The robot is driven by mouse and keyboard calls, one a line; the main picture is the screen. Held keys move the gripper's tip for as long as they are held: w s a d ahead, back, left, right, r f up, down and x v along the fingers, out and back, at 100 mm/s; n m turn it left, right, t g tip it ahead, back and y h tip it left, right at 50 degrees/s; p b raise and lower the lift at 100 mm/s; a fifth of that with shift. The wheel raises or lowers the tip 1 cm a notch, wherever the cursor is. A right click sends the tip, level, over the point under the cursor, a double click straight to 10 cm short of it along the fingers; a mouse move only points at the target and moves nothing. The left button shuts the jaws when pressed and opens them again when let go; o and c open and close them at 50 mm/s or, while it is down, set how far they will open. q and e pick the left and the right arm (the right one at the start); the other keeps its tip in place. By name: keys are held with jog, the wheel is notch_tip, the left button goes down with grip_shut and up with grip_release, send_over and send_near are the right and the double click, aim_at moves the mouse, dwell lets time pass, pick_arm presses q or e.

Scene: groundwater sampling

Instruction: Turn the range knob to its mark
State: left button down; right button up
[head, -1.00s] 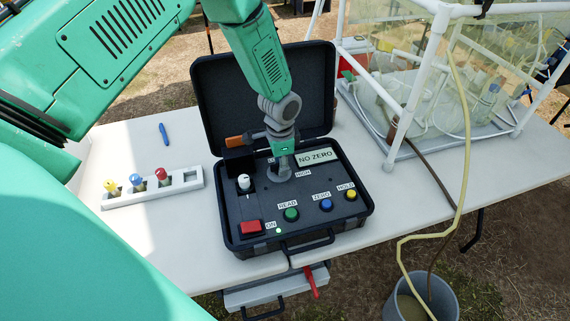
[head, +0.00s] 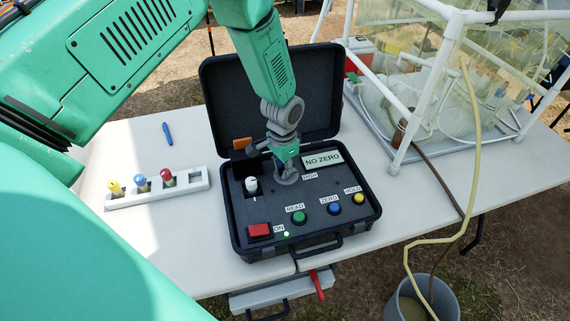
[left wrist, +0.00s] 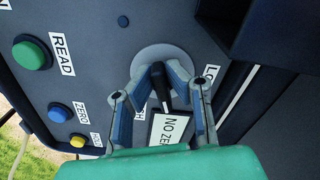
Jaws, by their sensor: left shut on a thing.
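The range knob (left wrist: 161,88) is a dark bar on a round grey disc (left wrist: 168,54), seen in the left wrist view between the LOW and HIGH labels. My left gripper (left wrist: 158,74) has its two fingers closed around the knob, one on each side. In the head view my left gripper (head: 284,172) points down onto the panel of the open black case (head: 232,225) and hides most of the knob. The display (head: 322,160) reads NO ZERO. The knob's exact pointing relative to its mark is hard to tell. My right gripper is not in view.
The panel also carries a white knob (head: 251,184), a red switch (head: 259,230) and green, blue and yellow buttons, with a lit green lamp. A white rack (head: 140,199) with coloured caps stands left. A pipe frame (head: 425,105) and tank stand right.

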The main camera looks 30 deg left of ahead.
pick_arm(q)
jog(key=n, duration=0.2)
jog(key=shift+w+d+r+n, duration=0.1)
jog(key=shift+w+r+n, duration=0.05)
jog(key=shift+w+n, duration=0.2)
jog(key=n, duration=0.2)
jog(key=d+n, duration=0.1)
jog(key=n, duration=0.2)
jog(key=shift+w+p, duration=0.1)
jog(key=shift+p, duration=0.25)
jog(key=n, duration=0.4)
jog(key=shift+d, duration=0.1)
jog(key=shift+n, duration=1.15)
jog(key=c, duration=1.6)
grip_release()
jog(key=shift+d, duration=0.1)
jog(key=shift+c, duration=0.2)
jog(key=shift+o, duration=0.5)
jog(key=shift+d, duration=0.2)
jog(key=shift+r, duration=0.3)
notch_tip(320, 180, up, 11)
jog(key=shift+d, duration=0.2)
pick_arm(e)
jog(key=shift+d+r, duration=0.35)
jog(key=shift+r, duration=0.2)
